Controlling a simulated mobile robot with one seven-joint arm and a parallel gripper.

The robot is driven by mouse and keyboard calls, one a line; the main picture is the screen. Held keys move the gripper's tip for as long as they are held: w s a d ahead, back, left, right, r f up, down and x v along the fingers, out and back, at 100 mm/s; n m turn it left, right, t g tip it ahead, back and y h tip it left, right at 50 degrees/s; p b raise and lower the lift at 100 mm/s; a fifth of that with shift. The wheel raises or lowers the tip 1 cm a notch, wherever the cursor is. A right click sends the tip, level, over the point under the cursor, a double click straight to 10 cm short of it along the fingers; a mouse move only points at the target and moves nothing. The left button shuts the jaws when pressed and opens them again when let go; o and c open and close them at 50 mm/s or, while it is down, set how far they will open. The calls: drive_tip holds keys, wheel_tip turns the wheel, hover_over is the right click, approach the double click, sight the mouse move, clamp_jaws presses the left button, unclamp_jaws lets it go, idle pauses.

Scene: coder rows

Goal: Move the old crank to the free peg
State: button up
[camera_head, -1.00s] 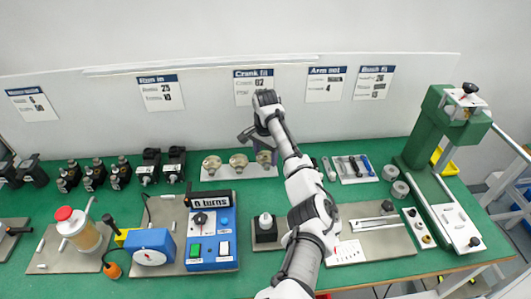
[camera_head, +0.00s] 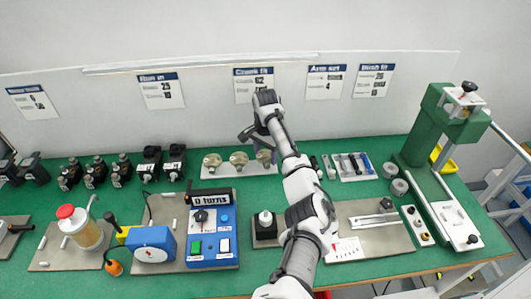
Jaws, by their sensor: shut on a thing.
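A light rack plate (camera_head: 240,171) lies at the back middle of the bench. Several brass-coloured crank parts stand on it in a row: a left one (camera_head: 213,160), a middle one (camera_head: 238,158) and a right one (camera_head: 265,157). My gripper (camera_head: 255,139) is just above and behind the right end of the rack, close to the right piece. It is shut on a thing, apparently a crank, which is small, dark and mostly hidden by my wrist. I cannot tell which peg is free, nor whether the held thing touches the rack.
A blue control box (camera_head: 212,238) and a small black block with a knob (camera_head: 265,229) stand in front of the rack. Dark motor units (camera_head: 150,164) are to its left. A tool tray (camera_head: 349,168) is to its right, with a green press (camera_head: 446,130) beyond.

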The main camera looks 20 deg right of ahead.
drive_tip(key=shift+f, duration=0.1)
drive_tip(key=o, duration=1.1)
wheel_tip(320, 180, up, 14)
drive_tip(key=shift+f+b, duration=0.1)
drive_tip(key=shift+b, duration=0.45)
